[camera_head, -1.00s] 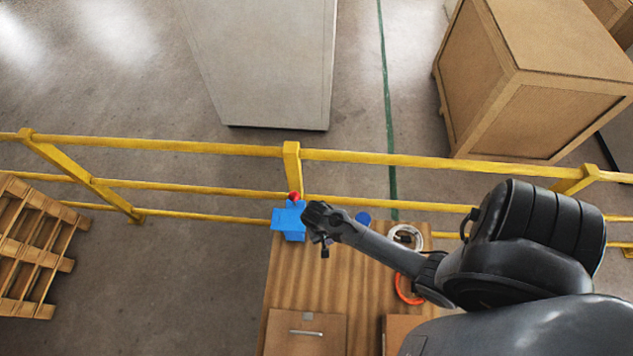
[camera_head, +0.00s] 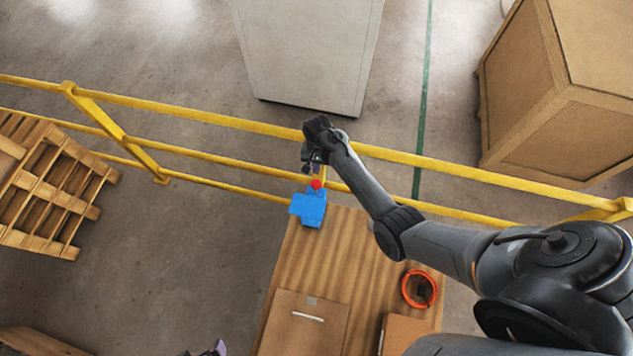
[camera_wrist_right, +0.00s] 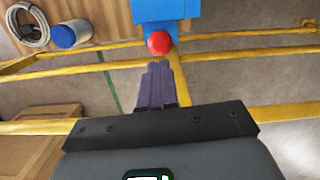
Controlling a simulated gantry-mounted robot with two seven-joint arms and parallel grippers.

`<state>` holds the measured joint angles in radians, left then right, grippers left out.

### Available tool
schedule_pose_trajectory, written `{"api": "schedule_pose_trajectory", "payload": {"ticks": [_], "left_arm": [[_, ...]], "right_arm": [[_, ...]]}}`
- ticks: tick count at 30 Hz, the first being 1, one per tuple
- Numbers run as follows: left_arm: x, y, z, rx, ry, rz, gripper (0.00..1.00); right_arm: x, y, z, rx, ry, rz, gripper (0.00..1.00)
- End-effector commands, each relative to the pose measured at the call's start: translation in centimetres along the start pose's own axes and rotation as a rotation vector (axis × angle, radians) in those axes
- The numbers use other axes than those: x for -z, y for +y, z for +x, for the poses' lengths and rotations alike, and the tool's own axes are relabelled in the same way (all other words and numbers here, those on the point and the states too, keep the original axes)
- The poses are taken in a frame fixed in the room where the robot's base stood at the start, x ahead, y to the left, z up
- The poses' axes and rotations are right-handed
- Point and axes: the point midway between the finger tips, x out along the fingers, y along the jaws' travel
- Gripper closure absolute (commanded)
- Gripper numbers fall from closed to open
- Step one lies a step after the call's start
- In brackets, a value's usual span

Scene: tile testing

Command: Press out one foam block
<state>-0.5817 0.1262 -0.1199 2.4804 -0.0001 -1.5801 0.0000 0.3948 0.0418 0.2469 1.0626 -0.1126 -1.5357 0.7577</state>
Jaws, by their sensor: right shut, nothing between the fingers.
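A blue device (camera_head: 309,208) with a red ball-shaped knob (camera_head: 316,184) stands at the far end of the wooden table (camera_head: 330,260). My right gripper (camera_head: 311,169) is at the red knob, on its far side in the head view. In the right wrist view its purple fingers (camera_wrist_right: 155,83) are shut together and empty, pointing toward the red knob (camera_wrist_right: 159,42). A small gap in the picture separates tips and knob; I cannot tell the depth. A purple and dark tip of my left gripper (camera_head: 216,348) just shows at the bottom edge. I see no foam block that I can make out.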

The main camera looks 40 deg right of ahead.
Motion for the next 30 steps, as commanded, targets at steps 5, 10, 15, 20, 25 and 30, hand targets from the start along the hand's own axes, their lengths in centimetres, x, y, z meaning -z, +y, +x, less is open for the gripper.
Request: {"api": "schedule_pose_trajectory", "payload": {"ticks": [5,10,15,20,25,30], "left_arm": [[0.1,0.1,0.0,-0.005,0.001,-0.006,0.08],[0.1,0.3,0.0,-0.009,0.002,-0.011,0.08],[0.1,0.3,0.0,-0.009,0.003,-0.011,0.08],[0.1,0.2,0.0,-0.007,0.003,-0.01,0.08],[-0.3,0.2,1.4,-0.003,0.006,-0.004,0.08],[-1.0,0.1,3.4,0.001,0.0,0.001,0.08]], "right_arm": [[0.0,0.0,0.0,0.0,0.001,0.0,1.0],[0.0,0.0,0.0,0.0,0.001,0.0,1.0],[0.0,0.0,0.6,-0.001,0.0,-0.001,1.0],[0.0,0.0,1.6,-0.002,-0.001,-0.001,1.0],[0.1,0.0,4.0,-0.001,0.001,-0.002,1.0],[0.1,0.1,5.8,-0.001,0.001,0.0,1.0]]}}
